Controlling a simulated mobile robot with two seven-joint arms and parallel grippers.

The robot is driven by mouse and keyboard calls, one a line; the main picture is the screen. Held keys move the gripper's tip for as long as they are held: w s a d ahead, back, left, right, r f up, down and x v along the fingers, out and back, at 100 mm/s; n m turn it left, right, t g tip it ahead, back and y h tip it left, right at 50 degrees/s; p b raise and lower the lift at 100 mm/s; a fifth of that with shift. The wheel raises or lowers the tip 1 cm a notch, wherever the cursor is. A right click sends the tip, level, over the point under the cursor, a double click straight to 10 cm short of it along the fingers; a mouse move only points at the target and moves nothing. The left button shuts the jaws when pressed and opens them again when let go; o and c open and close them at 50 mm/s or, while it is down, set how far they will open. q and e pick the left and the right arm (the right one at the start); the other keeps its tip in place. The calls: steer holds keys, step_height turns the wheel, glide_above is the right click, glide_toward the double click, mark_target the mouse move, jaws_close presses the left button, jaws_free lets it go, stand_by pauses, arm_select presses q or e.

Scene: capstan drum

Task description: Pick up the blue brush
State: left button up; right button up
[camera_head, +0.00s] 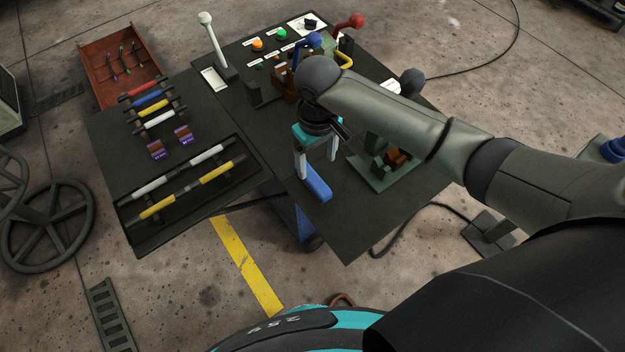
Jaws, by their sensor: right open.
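The blue brush (318,188) appears as a small blue elongated block lying on the dark table top, near its front edge. My right gripper (317,167) is above it with its two pale fingers pointing down and spread apart. The gap between the fingers is empty. The fingertips are close to the far end of the brush, and I cannot tell whether they touch it. My left gripper is not in view.
The dark table (357,232) has bare room right of the brush. A green base with brown parts (398,160) stands to the right. A tray with white and yellow rods (190,186) lies left. Levers, including a blue-knobbed one (315,40), stand behind. A red bin (120,65) is far left.

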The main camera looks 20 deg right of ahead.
mark_target(314, 178)
steer(key=f, duration=0.3)
steer(key=f+b, duration=0.1)
steer(key=f, duration=0.1)
steer(key=f+b, duration=0.1)
steer(key=f, duration=0.2)
steer(key=shift+w+a+f, duration=0.25)
steer(key=shift+w+f, duration=0.1)
jaws_close()
stand_by(0.4)
